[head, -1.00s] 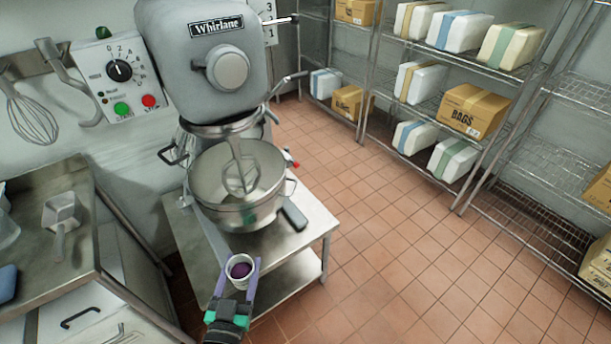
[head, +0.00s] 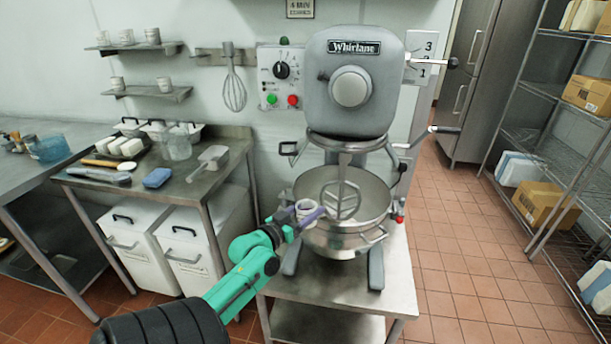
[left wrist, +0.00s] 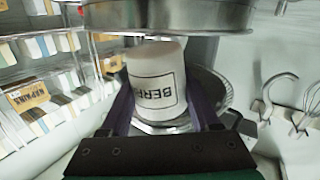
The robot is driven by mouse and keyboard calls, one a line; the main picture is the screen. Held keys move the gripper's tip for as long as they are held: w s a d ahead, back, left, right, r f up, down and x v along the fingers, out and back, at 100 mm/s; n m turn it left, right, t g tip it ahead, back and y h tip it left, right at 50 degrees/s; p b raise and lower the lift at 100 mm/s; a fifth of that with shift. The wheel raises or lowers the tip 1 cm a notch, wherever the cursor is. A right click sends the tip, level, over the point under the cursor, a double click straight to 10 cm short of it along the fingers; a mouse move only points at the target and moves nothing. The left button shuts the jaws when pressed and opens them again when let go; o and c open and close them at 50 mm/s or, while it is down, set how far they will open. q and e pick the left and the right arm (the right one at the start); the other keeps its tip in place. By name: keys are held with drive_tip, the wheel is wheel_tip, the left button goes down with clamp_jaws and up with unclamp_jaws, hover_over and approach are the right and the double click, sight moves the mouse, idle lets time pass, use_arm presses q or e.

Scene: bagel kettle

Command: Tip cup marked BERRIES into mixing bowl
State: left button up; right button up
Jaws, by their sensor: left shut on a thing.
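My right gripper is out of view.
The grey mixer head (head: 350,85) and the beater (head: 341,198) stand over the bowl. A steel stand (head: 395,300) carries the mixer. A side table (head: 215,190) with a scoop and containers stands at left. Open floor lies to the right.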

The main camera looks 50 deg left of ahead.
use_arm(q)
drive_tip(key=w+d+n+g+h+p, duration=0.1)
drive_tip(key=w+n+p, duration=0.2)
drive_tip(key=n+p, duration=0.1)
drive_tip(key=w+d+r+n+h+p, duration=0.1)
drive_tip(key=w+n+h+p, duration=0.1)
drive_tip(key=w+n+p, duration=0.2)
drive_tip(key=w+d+n+g+h+p, duration=0.1)
drive_tip(key=w+n+h+p, duration=0.1)
drive_tip(key=w+n+p, duration=0.2)
drive_tip(key=shift+w+d+r+n+g, duration=0.1)
drive_tip(key=shift+w+r+n+g, duration=0.05)
drive_tip(key=shift+n, duration=0.55)
drive_tip(key=shift+w+d+r+n+g, duration=0.1)
drive_tip(key=shift+r+n+g, duration=0.05)
drive_tip(key=shift+n, duration=0.55)
